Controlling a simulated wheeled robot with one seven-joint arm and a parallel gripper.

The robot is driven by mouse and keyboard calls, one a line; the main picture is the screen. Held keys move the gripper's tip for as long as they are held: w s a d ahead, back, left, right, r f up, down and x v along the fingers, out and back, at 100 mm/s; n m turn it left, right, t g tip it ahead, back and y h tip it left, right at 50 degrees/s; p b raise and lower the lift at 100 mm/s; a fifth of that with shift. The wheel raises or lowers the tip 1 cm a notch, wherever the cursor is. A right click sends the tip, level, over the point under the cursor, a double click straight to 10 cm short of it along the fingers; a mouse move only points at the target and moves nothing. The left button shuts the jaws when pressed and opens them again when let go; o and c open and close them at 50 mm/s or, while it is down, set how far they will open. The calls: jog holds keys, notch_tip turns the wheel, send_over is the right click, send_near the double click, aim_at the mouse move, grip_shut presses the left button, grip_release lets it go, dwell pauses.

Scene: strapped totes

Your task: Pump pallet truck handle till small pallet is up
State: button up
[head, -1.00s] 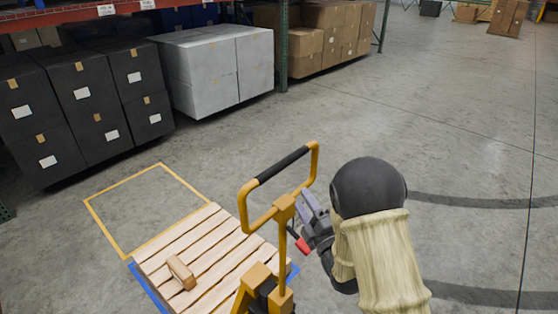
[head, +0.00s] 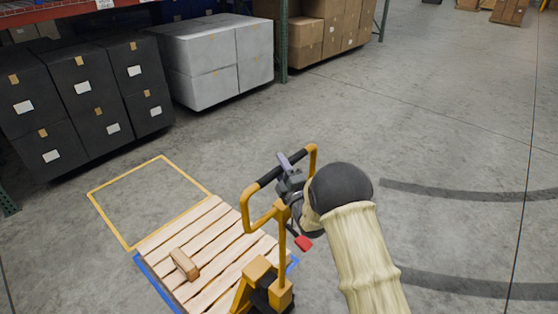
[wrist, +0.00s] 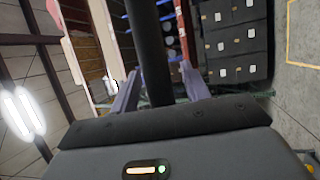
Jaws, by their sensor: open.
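The pallet truck handle is a yellow loop (head: 247,209) with a black grip bar (head: 268,177) across its top, on a yellow post (head: 282,255). The small wooden pallet (head: 215,243) lies low, with a small brown block (head: 184,264) on it. I cannot tell whether it is clear of the floor. My gripper (head: 284,163) is at the right part of the grip bar. In the wrist view, the black bar (wrist: 149,45) passes between the two open fingers of my gripper (wrist: 158,86); contact is not visible.
A yellow floor outline (head: 127,175) is empty beyond the pallet, and blue tape (head: 152,283) edges the pallet. Black totes (head: 82,100), grey boxes (head: 212,70) and brown cartons (head: 320,35) stand at the back. Open floor lies to the right.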

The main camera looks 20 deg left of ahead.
jog(key=shift+w+a+r, duration=0.1)
jog(key=shift+w+a, duration=0.25)
jog(key=shift+a, duration=0.05)
grip_shut()
